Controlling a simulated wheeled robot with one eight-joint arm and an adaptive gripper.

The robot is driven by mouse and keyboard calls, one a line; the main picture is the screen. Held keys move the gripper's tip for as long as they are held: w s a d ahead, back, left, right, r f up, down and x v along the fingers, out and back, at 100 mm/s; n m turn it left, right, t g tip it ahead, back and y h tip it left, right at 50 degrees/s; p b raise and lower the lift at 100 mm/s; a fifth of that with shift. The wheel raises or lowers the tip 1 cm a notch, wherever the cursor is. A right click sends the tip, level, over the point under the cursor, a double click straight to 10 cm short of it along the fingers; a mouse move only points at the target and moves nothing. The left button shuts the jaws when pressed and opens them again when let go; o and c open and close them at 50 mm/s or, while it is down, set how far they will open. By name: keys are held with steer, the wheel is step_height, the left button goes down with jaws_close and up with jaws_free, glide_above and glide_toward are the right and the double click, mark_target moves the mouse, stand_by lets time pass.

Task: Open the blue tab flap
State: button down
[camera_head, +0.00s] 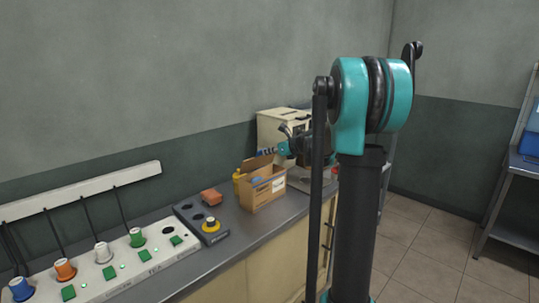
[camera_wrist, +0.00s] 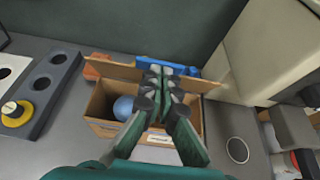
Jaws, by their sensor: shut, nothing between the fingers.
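An open-topped cardboard box (camera_head: 264,191) stands on the grey counter; it also shows in the wrist view (camera_wrist: 103,129). A blue strip (camera_wrist: 184,68), apparently the blue tab, lies at the box's far edge beside a raised tan flap (camera_wrist: 110,69). In the head view a small blue patch (camera_head: 266,151) shows above the box. My gripper (camera_wrist: 161,70) is shut and empty, its tips over the far edge of the box, close to the blue strip and partly covering it. I cannot tell whether they touch. A blue ball (camera_wrist: 124,108) sits inside the box.
A cream machine (camera_wrist: 262,50) stands right of the box. An orange-brown block (camera_head: 211,196), a yellow bottle (camera_head: 238,180) and a grey holder with a yellow-topped item (camera_head: 211,226) are to the left. A white socket panel (camera_head: 120,271) fills the near counter.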

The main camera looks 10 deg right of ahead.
mark_target(260, 157)
steer(key=w+a+g+h, duration=0.1)
steer(key=w+a+r+g+h, duration=0.1)
steer(key=w+a+r+g, duration=0.1)
steer(key=w, duration=0.1)
steer(key=shift+r+g+h, duration=0.1)
steer(key=shift+g+h, duration=0.3)
steer(key=shift+w+a, duration=0.45)
steer(key=shift+w, duration=0.2)
steer(key=shift+r, duration=0.15)
